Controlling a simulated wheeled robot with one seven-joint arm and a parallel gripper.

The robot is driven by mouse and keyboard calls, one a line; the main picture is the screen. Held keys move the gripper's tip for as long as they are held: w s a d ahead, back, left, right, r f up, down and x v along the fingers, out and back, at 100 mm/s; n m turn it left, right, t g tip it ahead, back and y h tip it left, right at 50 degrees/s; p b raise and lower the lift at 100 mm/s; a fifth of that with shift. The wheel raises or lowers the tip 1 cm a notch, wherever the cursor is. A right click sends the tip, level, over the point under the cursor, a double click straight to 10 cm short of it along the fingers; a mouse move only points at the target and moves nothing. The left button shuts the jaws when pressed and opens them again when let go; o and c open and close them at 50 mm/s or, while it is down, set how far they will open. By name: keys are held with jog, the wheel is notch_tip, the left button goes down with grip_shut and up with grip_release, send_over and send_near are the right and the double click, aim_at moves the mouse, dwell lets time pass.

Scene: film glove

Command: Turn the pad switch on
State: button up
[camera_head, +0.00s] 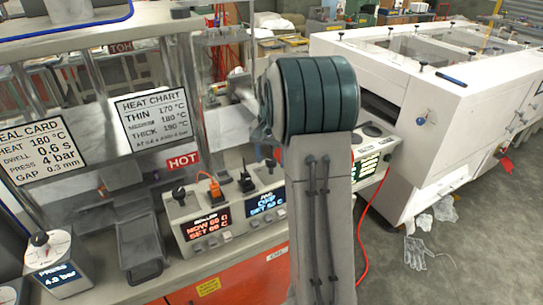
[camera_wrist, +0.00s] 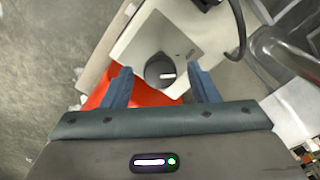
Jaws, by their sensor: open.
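The control box (camera_head: 235,213) on the bench has a red roller display (camera_head: 207,226) and a blue display that seems to read PAD OFF (camera_head: 266,203). An orange switch (camera_head: 214,188) and a black switch (camera_head: 245,181) stand on its top, with black knobs at either end. Which one is the pad switch is too small to read. In the wrist view my gripper (camera_wrist: 160,74) is open, its two blue fingers apart. A dark round knob (camera_wrist: 158,76) with a white mark shows between them on a pale panel; contact cannot be told. In the head view my arm hides my gripper.
A box with a green display (camera_head: 372,170) stands behind my arm. A press gauge (camera_head: 50,265) and a dark tray (camera_head: 139,249) are at left. A red cable (camera_head: 361,245) hangs at right. A white machine (camera_head: 440,100) fills the right; clear film gloves (camera_head: 415,252) lie below.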

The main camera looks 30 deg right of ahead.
jog(key=c, duration=1)
jog(key=shift+m, duration=0.3)
jog(key=m, duration=0.9)
jog(key=shift+r, duration=0.1)
jog(key=m+p, duration=0.1)
jog(key=m, duration=0.3)
jog(key=shift+m+p, duration=0.55)
jog(key=shift+m, duration=1.55)
